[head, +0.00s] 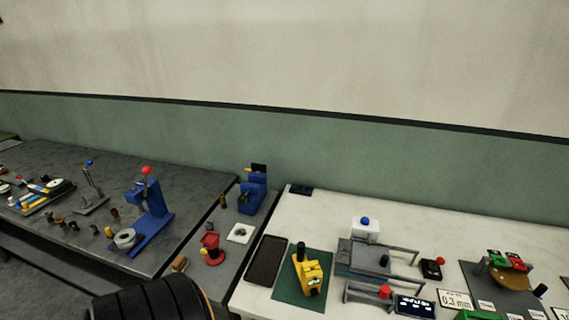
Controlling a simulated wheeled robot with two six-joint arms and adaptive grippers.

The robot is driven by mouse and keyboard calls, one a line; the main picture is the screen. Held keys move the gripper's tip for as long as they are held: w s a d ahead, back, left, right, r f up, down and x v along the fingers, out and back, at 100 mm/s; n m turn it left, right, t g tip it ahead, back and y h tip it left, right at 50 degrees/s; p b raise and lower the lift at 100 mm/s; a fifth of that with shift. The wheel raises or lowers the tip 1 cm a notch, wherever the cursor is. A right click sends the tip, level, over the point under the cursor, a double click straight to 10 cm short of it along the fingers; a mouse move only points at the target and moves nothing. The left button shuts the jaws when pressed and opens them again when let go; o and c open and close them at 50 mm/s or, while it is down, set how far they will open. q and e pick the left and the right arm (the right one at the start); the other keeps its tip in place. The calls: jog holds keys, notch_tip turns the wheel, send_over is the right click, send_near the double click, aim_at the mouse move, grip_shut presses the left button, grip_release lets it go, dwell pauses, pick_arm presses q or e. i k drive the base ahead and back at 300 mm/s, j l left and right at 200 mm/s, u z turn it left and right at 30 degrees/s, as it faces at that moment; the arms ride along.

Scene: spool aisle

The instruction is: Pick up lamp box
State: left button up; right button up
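I cannot tell for certain which thing is the lamp box. A small white box with a blue knob on top (365,230) stands upright at the back of the white bench, right of the picture's middle. A small black box with a red ball (432,268) sits to its right and nearer to me. Neither of my grippers is in view, so nothing is seen in their hold.
A yellow tool on a green mat (288,292) and a dark tray (266,262) lie on the white bench (330,207). A blue lever press (150,215) stands on the grey bench (130,172). A dark ridged form (150,302) fills the lower left foreground.

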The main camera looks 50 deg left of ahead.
aim_at(311, 274)
jog(key=u, duration=1.35)
jog(key=k+l+u, duration=0.15)
jog(key=l+u, duration=0.15)
jog(key=l, duration=0.1)
